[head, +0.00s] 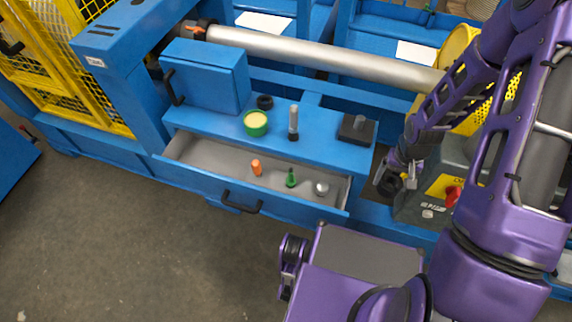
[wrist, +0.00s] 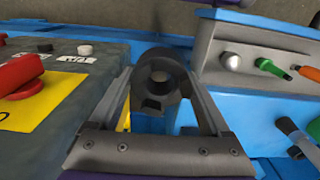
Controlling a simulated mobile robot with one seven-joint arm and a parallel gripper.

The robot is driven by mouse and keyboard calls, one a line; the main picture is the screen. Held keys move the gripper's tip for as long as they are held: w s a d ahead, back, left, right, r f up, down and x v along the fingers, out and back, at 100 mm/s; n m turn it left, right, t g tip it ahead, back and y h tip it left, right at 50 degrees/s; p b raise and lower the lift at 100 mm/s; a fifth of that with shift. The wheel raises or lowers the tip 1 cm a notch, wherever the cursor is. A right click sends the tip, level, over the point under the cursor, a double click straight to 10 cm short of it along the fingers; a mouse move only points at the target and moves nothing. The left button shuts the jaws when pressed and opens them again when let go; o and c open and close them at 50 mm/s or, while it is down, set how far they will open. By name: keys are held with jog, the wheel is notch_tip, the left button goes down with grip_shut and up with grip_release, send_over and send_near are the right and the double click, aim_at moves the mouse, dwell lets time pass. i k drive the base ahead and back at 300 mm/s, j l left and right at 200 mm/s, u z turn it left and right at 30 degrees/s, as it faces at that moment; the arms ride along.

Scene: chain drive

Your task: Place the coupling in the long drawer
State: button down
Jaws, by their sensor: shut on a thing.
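The coupling (wrist: 158,78), a dark round piece with a bore, is between the fingers of my gripper (wrist: 160,100) in the wrist view. In the head view my gripper (head: 390,178) is beside the grey control box, right of the bench, with the dark coupling partly hidden at its tips. The long drawer (head: 200,154) is pulled open below the blue bench top, left of my gripper. It holds an orange-handled piece (head: 257,167), a green-handled piece (head: 291,178) and a silver round piece (head: 321,188). The drawer (wrist: 262,28) also shows at upper right in the wrist view.
The grey control box (wrist: 45,95) has a red knob (wrist: 20,73). The drawer's left part is clear.

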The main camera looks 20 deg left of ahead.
aim_at(213, 170)
jog(key=k+j+z, duration=0.15)
jog(key=k+j, duration=0.55)
jog(key=j, duration=0.2)
jog(key=k+j+z, duration=0.15)
jog(key=j, duration=0.15)
jog(key=j+z, duration=0.1)
jog(key=j, duration=1.05)
jog(key=i+j+z, duration=0.15)
jog(key=j, duration=0.45)
